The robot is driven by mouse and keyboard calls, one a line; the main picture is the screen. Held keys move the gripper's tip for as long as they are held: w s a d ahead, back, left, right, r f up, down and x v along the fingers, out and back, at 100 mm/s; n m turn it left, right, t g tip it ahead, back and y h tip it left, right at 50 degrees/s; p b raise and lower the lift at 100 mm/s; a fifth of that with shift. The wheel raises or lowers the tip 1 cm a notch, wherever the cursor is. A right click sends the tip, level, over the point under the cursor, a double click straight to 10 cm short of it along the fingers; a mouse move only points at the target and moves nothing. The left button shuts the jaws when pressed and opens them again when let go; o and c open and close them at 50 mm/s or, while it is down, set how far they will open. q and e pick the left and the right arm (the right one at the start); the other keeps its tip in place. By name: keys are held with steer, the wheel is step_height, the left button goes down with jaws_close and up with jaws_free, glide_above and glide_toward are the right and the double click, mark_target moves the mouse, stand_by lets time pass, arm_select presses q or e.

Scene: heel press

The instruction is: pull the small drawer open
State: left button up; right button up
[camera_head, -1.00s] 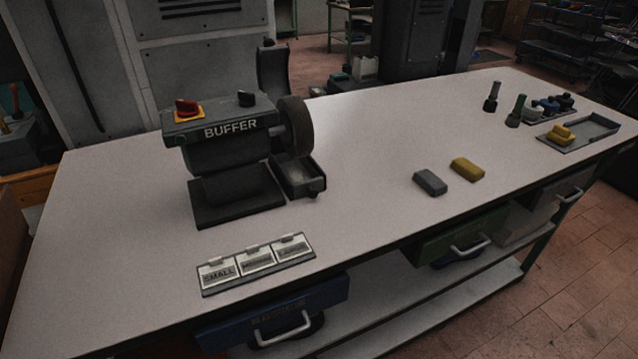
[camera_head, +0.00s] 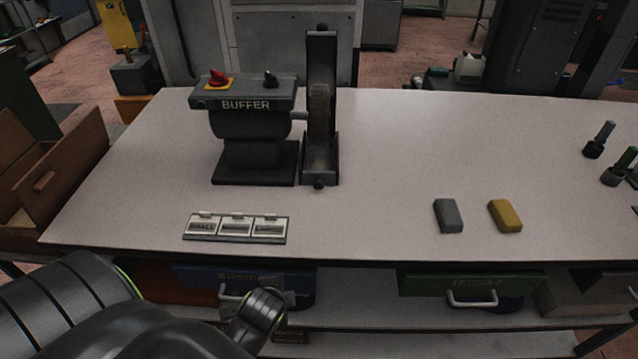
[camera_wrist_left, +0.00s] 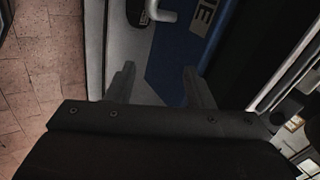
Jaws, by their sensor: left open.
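A blue drawer (camera_head: 200,274) with a pale handle (camera_head: 229,297) sits under the front edge of the table, partly hidden by my left arm. A green drawer (camera_head: 425,284) with a pale handle (camera_head: 472,298) is further right. I cannot read their labels well enough to tell which is the small drawer. In the left wrist view my left gripper (camera_wrist_left: 160,88) is open, with nothing seen between its fingers. Ahead of it are the blue front (camera_wrist_left: 178,62) with part of a white label and a pale handle (camera_wrist_left: 163,12), apart from the fingertips.
On the table (camera_head: 380,170) stand a buffer machine (camera_head: 250,125), a plate with several labelled lids (camera_head: 235,228), a grey block (camera_head: 448,215) and a yellow block (camera_head: 505,215). A lower shelf (camera_head: 370,318) runs beneath the drawers. A brown open box (camera_head: 60,175) stands left of the table.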

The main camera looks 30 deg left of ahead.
arm_select(q)
step_height(320, 180, up, 7)
steer(key=m, duration=0.1)
steer(key=w+r+m+t+y, duration=0.1)
steer(key=w+r+m, duration=0.2)
steer(key=w+m, duration=0.1)
steer(key=w+r+m+t+y, duration=0.1)
steer(key=w+r+m+t, duration=0.1)
steer(key=m, duration=0.5)
steer(key=w+d+r+m+t+y, duration=0.1)
steer(key=w+r+m+t, duration=0.1)
steer(key=w+r+m, duration=0.2)
steer(key=shift+w+d+r+m+y+p, duration=0.15)
steer(key=shift+w+m+y+p, duration=0.2)
steer(key=shift+w+m, duration=0.8)
steer(key=m, duration=0.1)
steer(key=p, duration=0.1)
glide_toward(318, 185)
steer(key=shift+m, duration=0.25)
steer(key=x, duration=0.8)
steer(key=shift+s, duration=0.1)
steer(key=shift+x, duration=0.85)
arm_select(e)
steer(key=shift+s+a+r, duration=0.1)
steer(key=shift+a+r, duration=0.05)
steer(key=shift+r, duration=0.4)
steer(key=shift+s+a+r, duration=0.1)
steer(key=shift+r, duration=0.45)
arm_select(q)
steer(key=shift+d, duration=0.1)
